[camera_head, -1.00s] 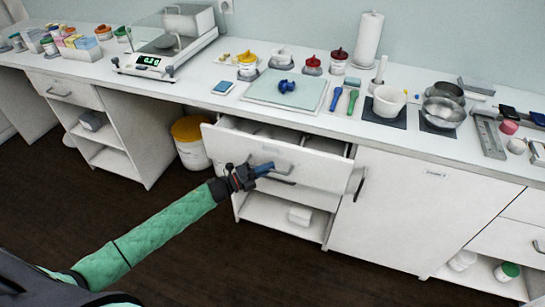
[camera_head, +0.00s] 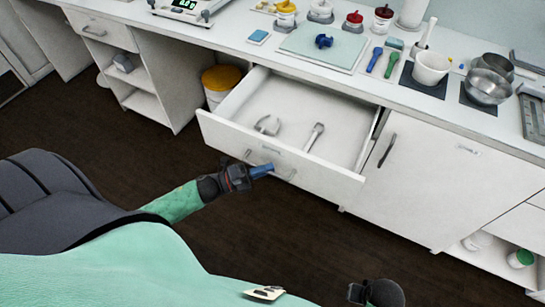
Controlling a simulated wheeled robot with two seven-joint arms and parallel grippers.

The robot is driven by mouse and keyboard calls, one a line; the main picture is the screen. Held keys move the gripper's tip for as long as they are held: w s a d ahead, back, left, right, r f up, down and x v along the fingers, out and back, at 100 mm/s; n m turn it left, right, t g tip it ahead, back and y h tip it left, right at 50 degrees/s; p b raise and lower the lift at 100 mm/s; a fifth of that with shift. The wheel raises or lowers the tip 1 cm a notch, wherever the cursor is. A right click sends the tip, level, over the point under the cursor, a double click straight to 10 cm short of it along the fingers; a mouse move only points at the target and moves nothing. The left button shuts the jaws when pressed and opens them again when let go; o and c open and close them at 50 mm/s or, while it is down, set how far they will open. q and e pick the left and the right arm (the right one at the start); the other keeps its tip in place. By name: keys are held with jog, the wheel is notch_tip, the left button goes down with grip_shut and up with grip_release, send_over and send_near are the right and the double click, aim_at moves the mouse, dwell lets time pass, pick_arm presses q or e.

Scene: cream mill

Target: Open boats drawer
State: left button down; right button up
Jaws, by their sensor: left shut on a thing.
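The drawer (camera_head: 215,130) below the worktop is pulled well out. My right gripper's fingers do not show.
The closed cupboard door (camera_head: 440,185) is right of the drawer. A yellow-lidded bucket (camera_head: 222,78) stands left of it under the worktop. The dark floor in front is clear.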

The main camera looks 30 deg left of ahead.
pick_arm(q)
jog(key=shift+s, duration=1.15)
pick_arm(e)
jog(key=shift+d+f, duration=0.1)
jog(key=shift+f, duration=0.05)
pick_arm(q)
jog(key=c, duration=1.5)
grip_release()
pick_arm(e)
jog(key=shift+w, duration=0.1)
pick_arm(q)
jog(key=shift+a, duration=0.15)
